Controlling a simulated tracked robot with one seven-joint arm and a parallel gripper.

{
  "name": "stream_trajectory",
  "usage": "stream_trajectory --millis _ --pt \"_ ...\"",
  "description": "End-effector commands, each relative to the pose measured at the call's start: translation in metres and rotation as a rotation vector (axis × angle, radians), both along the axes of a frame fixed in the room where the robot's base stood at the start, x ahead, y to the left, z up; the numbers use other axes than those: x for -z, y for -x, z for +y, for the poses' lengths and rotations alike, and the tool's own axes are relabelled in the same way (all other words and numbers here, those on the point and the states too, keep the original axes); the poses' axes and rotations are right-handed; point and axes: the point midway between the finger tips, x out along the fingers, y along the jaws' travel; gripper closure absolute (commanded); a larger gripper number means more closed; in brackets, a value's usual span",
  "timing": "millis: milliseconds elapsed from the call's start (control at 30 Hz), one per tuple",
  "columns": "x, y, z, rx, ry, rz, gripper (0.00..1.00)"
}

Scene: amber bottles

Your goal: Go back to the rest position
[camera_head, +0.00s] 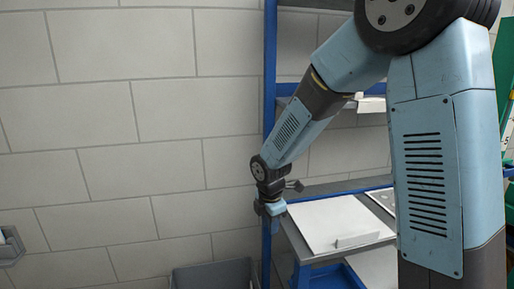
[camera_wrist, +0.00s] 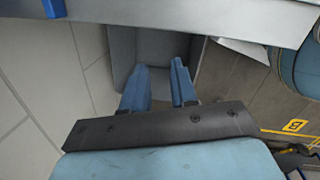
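My gripper (camera_head: 270,207) hangs at the end of my arm in the head view, in front of the blue shelf post and beside the left end of the work surface. In the wrist view its two blue fingers (camera_wrist: 159,66) stand apart with nothing between them, so it is open and empty. The fingers point toward a grey bin below. No amber bottle can be made out in either view.
The grey bin (camera_head: 215,274) stands by the wall and also shows in the wrist view (camera_wrist: 151,46). A blue-post rack (camera_head: 270,70) and a work surface with a white board (camera_head: 325,220) are close to my gripper. A blue bin (camera_head: 335,278) is below. Open space lies left.

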Motion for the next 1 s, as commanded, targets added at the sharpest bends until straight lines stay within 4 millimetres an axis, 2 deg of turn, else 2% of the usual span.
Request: stream_trajectory --millis 33,100,267,500,800,1000 --pt "-0.015 0.002 -0.010 0.068 -0.011 -0.019 0.73" --pt "-0.034 0.006 -0.024 0.170 -0.026 -0.039 0.73" --pt "-0.072 0.020 -0.054 0.406 -0.071 -0.083 0.73" --pt "-0.123 0.049 -0.096 0.754 -0.156 -0.143 0.73" --pt "-0.173 0.099 -0.141 1.181 -0.296 -0.203 0.73" --pt "-0.198 0.137 -0.165 1.456 -0.408 -0.229 0.73"
